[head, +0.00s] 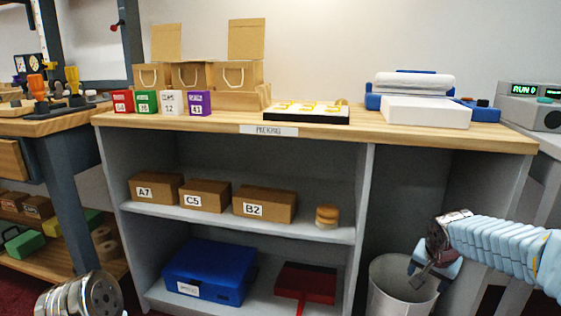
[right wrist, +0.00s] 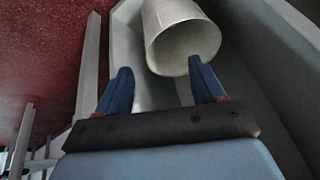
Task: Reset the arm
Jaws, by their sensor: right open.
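My right arm (head: 500,245) reaches in from the right in the head view, in a light blue ribbed sleeve. Its gripper (head: 430,275) points down over the grey waste bin (head: 385,290) at the lower right of the counter. In the right wrist view the gripper (right wrist: 163,80) shows two blue fingers spread apart with nothing between them. The bin (right wrist: 180,35) is ahead of the fingers there, its wall partly behind the right finger. A round metal part of my left arm (head: 85,297) shows at the lower left; its gripper is out of view.
The wooden counter (head: 400,135) carries paper bags (head: 190,75), small coloured boxes (head: 145,101), a white tray (head: 310,112) and a stack of white packs (head: 425,110). The shelf below holds cardboard boxes (head: 205,196). A blue case (head: 210,272) and a red dustpan (head: 305,281) lie underneath.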

